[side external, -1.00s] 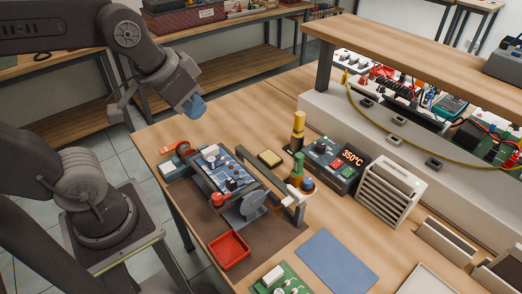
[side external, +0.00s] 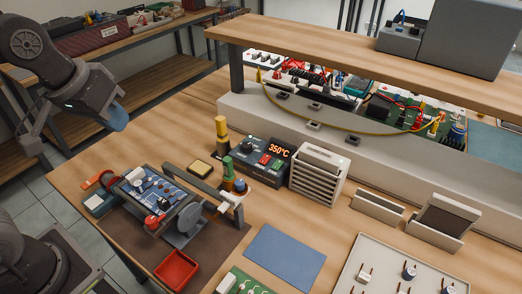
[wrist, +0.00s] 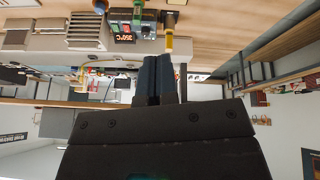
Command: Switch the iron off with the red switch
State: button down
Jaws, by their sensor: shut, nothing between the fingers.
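The soldering station (side external: 243,155) is a dark box at the back of the bench. Its display (side external: 280,149) is lit and reads 350°C. The red switch (side external: 265,159) is on its front beside a green one (side external: 277,163); whether it is pressed in cannot be told. A yellow-and-green upright handle (side external: 221,127) stands left of the station, perhaps the iron. My gripper (side external: 118,119) is up at the left, well away from the station. In the wrist view, which is upside down, my gripper (wrist: 160,62) is shut and empty, with the station (wrist: 125,16) beyond it.
A circuit board in a clamp frame (side external: 150,187), a red tray (side external: 176,270) and a sponge (side external: 200,168) lie near the station. A slatted vent box (side external: 318,177) stands to its right. An overhead shelf (side external: 330,48) spans the back. A blue mat (side external: 285,257) lies bare in front.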

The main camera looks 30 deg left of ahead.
jog(key=w+d+r+n+g, duration=0.15)
jog(key=w+n, duration=0.25)
jog(key=w, duration=0.4)
jog(key=n+g, duration=0.2)
jog(key=n, duration=0.9)
send_over(267, 156)
jog(key=s, duration=0.2)
notch_tip(267, 156, down, 12)
jog(key=shift+r, duration=0.2)
jog(key=shift+f, duration=0.1)
jog(key=f, duration=0.4)
jog(key=w+f, duration=0.1)
jog(key=f, duration=0.8)
jog(key=shift+w+f, duration=0.35)
jog(key=shift+f, duration=0.05)
